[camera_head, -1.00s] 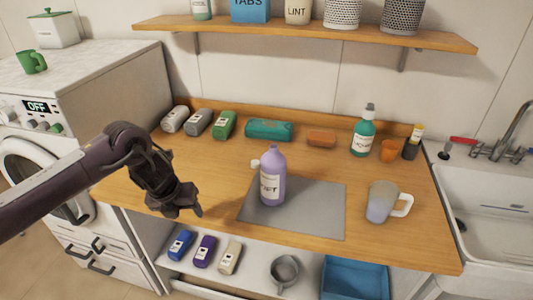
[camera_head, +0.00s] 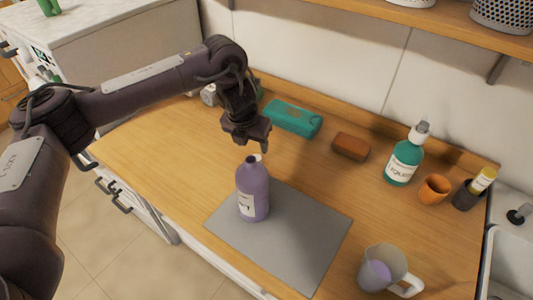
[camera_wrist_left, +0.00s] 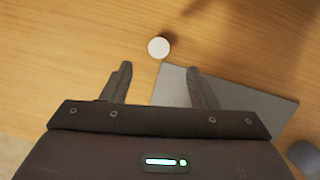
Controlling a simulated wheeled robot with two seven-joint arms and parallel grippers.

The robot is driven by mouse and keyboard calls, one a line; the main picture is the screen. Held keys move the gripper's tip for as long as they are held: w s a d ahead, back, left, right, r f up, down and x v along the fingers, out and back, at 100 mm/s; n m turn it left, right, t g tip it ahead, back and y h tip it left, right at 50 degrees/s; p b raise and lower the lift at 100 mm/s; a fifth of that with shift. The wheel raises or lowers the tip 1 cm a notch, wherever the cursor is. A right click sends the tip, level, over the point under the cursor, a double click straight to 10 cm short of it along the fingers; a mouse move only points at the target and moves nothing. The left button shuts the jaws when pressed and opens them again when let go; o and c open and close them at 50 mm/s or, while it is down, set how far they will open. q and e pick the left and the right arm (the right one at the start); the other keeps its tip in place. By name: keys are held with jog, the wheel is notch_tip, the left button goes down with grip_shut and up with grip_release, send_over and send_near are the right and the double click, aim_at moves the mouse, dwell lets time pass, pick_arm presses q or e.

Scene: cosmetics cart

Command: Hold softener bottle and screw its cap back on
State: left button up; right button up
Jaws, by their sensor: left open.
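The purple softener bottle (camera_head: 253,192) stands upright on the grey mat (camera_head: 300,240), its neck bare. The white cap (camera_head: 258,157) shows just behind the bottle's neck. In the left wrist view the cap (camera_wrist_left: 158,47) lies on the wood by the mat's corner (camera_wrist_left: 235,95), ahead of and between my fingertips. My left gripper (camera_head: 260,146) is open and empty, pointing down above the counter behind the bottle. Its two spread fingers also show in the left wrist view (camera_wrist_left: 160,78). My right gripper is out of view.
A mug (camera_head: 378,275) with purple liquid stands at the front right.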

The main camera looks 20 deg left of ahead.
aim_at(255, 155)
pick_arm(q)
jog(key=shift+s+a+f, duration=0.1)
jog(key=shift+f, duration=0.3)
jog(key=shift+p+x, duration=0.35)
jog(key=shift+x, duration=0.5)
jog(key=shift+f, duration=0.2)
jog(key=p+x, duration=0.1)
jog(key=x, duration=0.1)
jog(key=p+x, duration=0.1)
jog(key=x, duration=0.1)
jog(key=shift+w+r, duration=0.15)
jog(key=shift+w, duration=0.15)
jog(key=shift+w+f, duration=0.15)
jog(key=shift+f, duration=0.35)
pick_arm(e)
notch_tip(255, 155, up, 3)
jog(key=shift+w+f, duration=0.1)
